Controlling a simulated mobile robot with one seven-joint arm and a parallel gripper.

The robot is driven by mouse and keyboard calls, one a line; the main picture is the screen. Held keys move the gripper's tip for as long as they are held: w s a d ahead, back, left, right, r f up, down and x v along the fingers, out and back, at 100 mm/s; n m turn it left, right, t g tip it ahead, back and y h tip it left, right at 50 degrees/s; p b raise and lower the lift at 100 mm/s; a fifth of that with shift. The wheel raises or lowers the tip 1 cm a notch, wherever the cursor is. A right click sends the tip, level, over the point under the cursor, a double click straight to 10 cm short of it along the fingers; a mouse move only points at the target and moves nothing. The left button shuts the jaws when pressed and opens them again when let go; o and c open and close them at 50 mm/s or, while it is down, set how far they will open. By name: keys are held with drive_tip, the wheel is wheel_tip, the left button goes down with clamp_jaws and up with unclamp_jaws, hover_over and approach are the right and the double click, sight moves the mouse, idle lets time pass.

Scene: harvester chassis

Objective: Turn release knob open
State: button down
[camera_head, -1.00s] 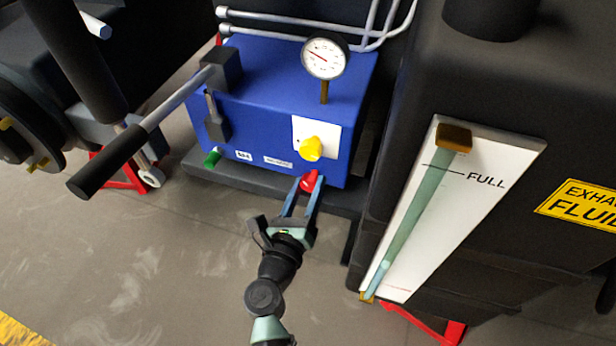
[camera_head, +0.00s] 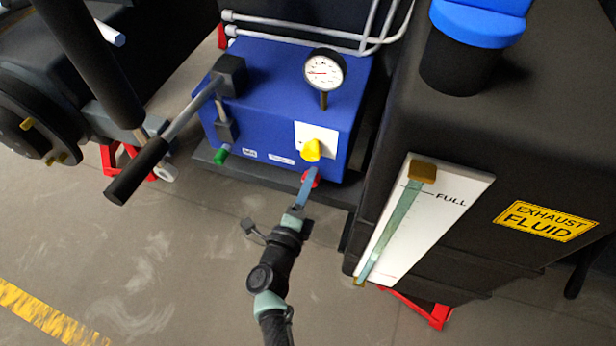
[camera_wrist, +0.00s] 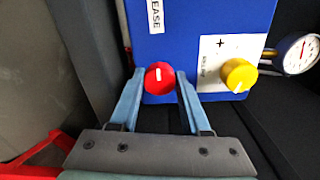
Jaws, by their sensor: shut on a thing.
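The red release knob (camera_head: 314,182) sits low on the front of the blue box (camera_head: 275,105), under the yellow knob (camera_head: 311,150). In the wrist view the red knob (camera_wrist: 159,77) has a white mark, and a label ending in "EASE" (camera_wrist: 157,15) is close by. My gripper (camera_head: 308,179) is shut on the red knob. The wrist view shows the two blue fingers of my gripper (camera_wrist: 160,80) on either side of it. In the head view the fingers are nearly edge-on and partly cover the knob.
A pressure gauge (camera_head: 324,70) stands on the box. A lever with a black handle (camera_head: 137,170) reaches out at the left, above a green knob (camera_head: 221,152). The black exhaust fluid tank (camera_head: 470,250) stands close on the right. The floor in front is clear.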

drive_tip(key=shift+f+n+h+p, duration=0.15)
drive_tip(key=shift+n+p, duration=1.1)
drive_tip(key=shift+n, duration=3.15)
drive_tip(key=shift+n+h+p, duration=0.25)
drive_tip(key=shift+n+p, duration=0.95)
drive_tip(key=shift+n, duration=3.2)
drive_tip(key=shift+c, duration=1.8)
unclamp_jaws()
